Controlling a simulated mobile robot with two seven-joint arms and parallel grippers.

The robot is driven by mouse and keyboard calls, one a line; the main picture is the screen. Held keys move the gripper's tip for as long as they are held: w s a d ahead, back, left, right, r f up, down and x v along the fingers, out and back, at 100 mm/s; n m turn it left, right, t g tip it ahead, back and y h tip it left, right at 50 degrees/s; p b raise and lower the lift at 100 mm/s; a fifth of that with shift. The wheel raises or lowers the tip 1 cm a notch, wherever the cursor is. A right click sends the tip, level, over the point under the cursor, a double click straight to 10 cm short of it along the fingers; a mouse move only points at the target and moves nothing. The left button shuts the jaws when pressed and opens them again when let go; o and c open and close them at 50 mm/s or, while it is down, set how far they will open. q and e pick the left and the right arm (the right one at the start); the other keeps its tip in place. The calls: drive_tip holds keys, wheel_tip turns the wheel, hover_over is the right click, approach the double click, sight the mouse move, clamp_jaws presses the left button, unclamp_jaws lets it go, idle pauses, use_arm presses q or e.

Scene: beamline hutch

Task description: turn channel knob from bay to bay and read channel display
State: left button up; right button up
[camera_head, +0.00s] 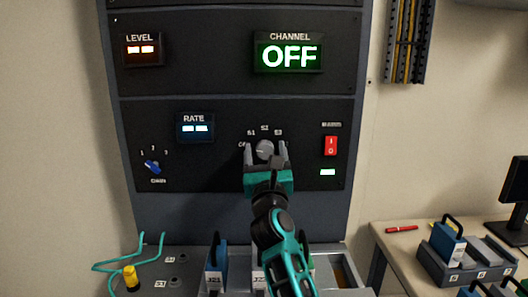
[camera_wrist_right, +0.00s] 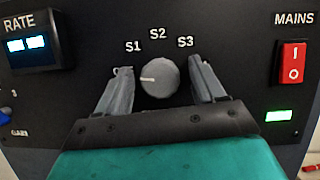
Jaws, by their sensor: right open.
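The channel knob (camera_head: 264,149) is a round grey knob on the lower black panel. It also shows in the right wrist view (camera_wrist_right: 161,76), where its white pointer mark points left. S1, S2 and S3 labels arc above it; the OFF label at its left is partly hidden by a finger. The channel display (camera_head: 289,56) reads OFF in green. My right gripper (camera_head: 266,152) is open, with one finger on each side of the knob. In the right wrist view, gaps show between the knob and both fingers. My left gripper is not in view.
A red mains switch (camera_head: 331,145) is right of the knob. The rate display (camera_head: 195,127) and a blue gain knob (camera_head: 152,166) are to the left. Blue handled modules (camera_head: 216,268) and a yellow plug (camera_head: 131,278) stand on the ledge below. A side bench (camera_head: 400,240) is at right.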

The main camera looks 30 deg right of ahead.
drive_tip(key=shift+c, duration=1.1)
drive_tip(key=c, duration=0.8)
drive_tip(key=shift+c, duration=0.2)
